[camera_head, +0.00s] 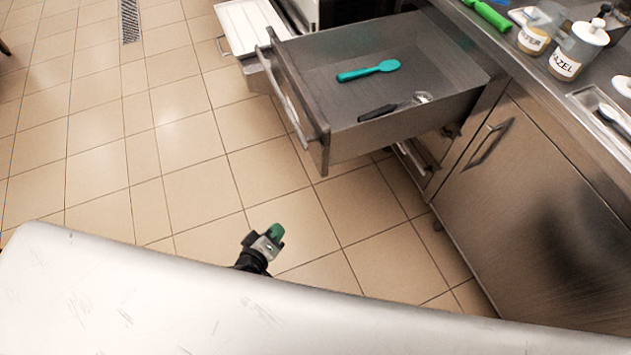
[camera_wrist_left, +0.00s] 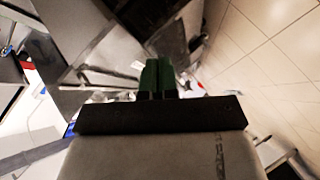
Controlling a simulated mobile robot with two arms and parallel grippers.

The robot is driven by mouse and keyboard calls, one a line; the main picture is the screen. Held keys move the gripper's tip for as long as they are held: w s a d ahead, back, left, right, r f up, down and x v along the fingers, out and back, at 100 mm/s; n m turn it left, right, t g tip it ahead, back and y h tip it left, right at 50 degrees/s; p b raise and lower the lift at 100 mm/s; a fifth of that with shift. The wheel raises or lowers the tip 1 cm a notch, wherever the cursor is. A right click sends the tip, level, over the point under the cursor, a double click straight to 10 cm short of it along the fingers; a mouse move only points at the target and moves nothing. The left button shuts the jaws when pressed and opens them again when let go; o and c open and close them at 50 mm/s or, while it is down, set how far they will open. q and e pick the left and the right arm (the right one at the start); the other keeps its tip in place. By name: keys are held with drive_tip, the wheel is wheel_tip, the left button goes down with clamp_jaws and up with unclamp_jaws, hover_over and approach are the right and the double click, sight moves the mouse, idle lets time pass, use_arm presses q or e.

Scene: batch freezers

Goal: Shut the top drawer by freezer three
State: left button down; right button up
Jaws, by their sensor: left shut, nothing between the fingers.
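The top drawer (camera_head: 318,138) is a steel drawer pulled well out of the counter in the head view, with a bar handle (camera_head: 285,98) on its front. A teal spoon or spatula (camera_head: 368,71) and a black-handled utensil (camera_head: 378,112) lie inside it. My left gripper (camera_head: 275,232) has green fingertips and is shut and empty. It is apart from the drawer, below its front in the picture, over the floor. The shut green fingers (camera_wrist_left: 157,75) also show in the left wrist view, with blurred metal surfaces beyond them. My right gripper is not in view.
A steel cabinet door (camera_head: 525,200) is right of the drawer. Labelled bottles (camera_head: 578,50), a green-handled tool (camera_head: 487,14) and a small tray (camera_head: 597,108) stand on the counter. A white-topped surface (camera_head: 247,25) lies beyond the drawer. The tiled floor (camera_head: 130,150) left is clear.

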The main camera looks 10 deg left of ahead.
sight(321, 155)
use_arm(q)
drive_tip(key=w+d+r+n+t+b, duration=0.25)
drive_tip(key=r+n+t+b, duration=0.35)
drive_tip(key=r, duration=0.4)
drive_tip(key=shift+n+g, duration=0.4)
drive_tip(key=shift+g, duration=0.3)
drive_tip(key=w+d, duration=0.1)
drive_tip(key=w, duration=0.3)
drive_tip(key=w+d+p, duration=0.1)
drive_tip(key=w, duration=0.3)
drive_tip(key=w+d, duration=0.1)
drive_tip(key=w, duration=0.3)
drive_tip(key=shift+d+f+p, duration=0.1)
drive_tip(key=shift+d+p, duration=0.15)
drive_tip(key=shift+p, duration=0.1)
drive_tip(key=shift+w+d, duration=0.35)
drive_tip(key=shift+d, duration=0.1)
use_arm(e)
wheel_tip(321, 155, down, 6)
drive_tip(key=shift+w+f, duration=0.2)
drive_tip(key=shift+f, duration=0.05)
use_arm(q)
drive_tip(key=shift+d, duration=0.1)
